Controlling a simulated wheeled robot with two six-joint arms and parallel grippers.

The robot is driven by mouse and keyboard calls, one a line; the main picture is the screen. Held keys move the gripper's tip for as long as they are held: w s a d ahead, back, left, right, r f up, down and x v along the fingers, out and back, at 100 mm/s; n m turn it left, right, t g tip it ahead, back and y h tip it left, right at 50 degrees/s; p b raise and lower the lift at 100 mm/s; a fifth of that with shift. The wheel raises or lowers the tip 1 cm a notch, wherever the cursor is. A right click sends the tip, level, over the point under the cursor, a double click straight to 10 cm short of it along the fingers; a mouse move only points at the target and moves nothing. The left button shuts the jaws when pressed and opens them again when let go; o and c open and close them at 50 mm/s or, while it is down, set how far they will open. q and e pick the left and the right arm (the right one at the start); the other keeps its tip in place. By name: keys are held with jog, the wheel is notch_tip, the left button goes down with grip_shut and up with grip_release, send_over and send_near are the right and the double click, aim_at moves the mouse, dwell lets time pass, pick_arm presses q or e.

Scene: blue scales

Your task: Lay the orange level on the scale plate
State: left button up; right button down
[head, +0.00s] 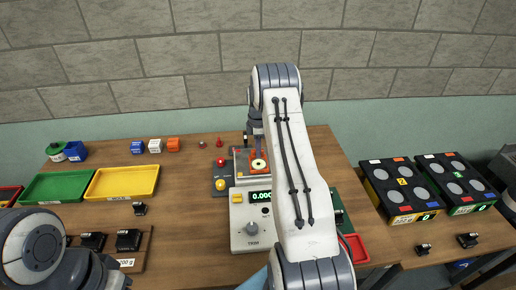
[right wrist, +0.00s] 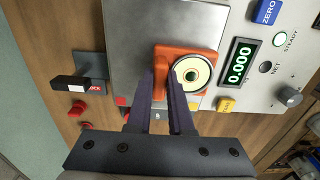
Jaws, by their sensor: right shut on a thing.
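The orange level (right wrist: 190,54), a small block with a round pale bubble vial, shows over the metal scale plate (right wrist: 130,40) in the right wrist view. It also shows in the head view (head: 243,161). My right gripper (right wrist: 163,80) is shut on the level, its dark fingers on either side of the block. Whether the level touches the plate I cannot tell. The scale (head: 240,215) has a display that reads 0.000 in both views. My right arm hides part of the scale. My left arm shows at the lower left, with its gripper out of view.
A green tray (head: 57,187) and a yellow tray (head: 122,182) lie at the left, with small coloured blocks behind them. Black weight blocks (head: 128,239) sit at the lower left. Two dark four-disc units (head: 403,190) stand at the right.

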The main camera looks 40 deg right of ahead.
jog(key=shift+f, duration=0.2)
jog(key=c, duration=0.8)
grip_release()
jog(key=shift+r, duration=0.1)
jog(key=shift+r, duration=0.2)
jog(key=shift+a+r+b, duration=0.1)
jog(key=shift+r+b, duration=2)
jog(key=shift+r, duration=3.85)
